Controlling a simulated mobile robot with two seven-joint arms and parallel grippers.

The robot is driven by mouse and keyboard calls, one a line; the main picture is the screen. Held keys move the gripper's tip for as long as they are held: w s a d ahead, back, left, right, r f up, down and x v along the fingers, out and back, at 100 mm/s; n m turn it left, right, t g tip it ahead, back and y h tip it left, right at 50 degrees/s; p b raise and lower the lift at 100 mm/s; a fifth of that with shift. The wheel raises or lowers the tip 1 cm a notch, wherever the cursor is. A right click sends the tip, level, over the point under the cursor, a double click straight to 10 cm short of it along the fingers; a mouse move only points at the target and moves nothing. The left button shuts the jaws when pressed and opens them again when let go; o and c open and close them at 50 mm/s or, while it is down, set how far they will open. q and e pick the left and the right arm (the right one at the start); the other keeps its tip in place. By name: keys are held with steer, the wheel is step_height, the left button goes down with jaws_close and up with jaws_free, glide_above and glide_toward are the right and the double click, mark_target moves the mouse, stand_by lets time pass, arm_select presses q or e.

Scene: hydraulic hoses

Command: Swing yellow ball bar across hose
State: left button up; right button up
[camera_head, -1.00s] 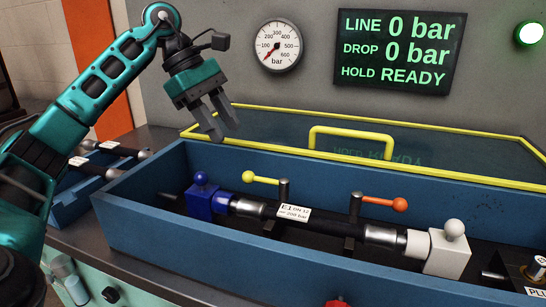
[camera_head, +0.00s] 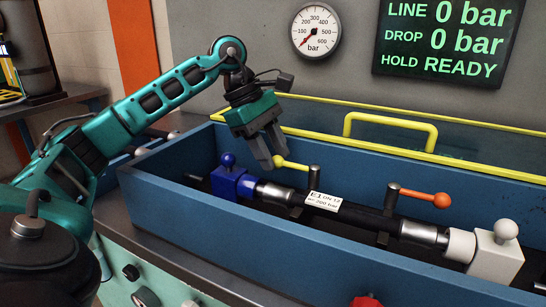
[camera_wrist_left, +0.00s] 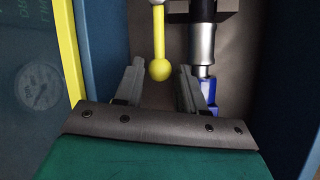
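The yellow ball bar (camera_head: 291,163) stands off a dark post beside the hose (camera_head: 344,218), its ball end pointing left toward my gripper. It also shows in the left wrist view (camera_wrist_left: 159,69), where its ball lies between the two fingers. My left gripper (camera_head: 272,164) is open, its fingertips near the yellow ball; I cannot tell whether they touch it. The hose carries a white E1 label (camera_head: 323,201) and runs from a blue block (camera_head: 231,184) to a white block (camera_head: 495,258). My right gripper is not in view.
An orange ball bar (camera_head: 428,197) is on a second post to the right. The blue trough (camera_head: 215,242) has high walls around the hose. A yellow-framed clear lid (camera_head: 390,128) stands behind it. The display (camera_head: 448,38) reads 0 bar and READY.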

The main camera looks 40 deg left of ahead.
arm_select(q)
steer(key=shift+d+f, duration=0.1)
steer(key=shift+f, duration=0.15)
jaws_close()
steer(key=shift+w, duration=0.1)
stand_by(0.3)
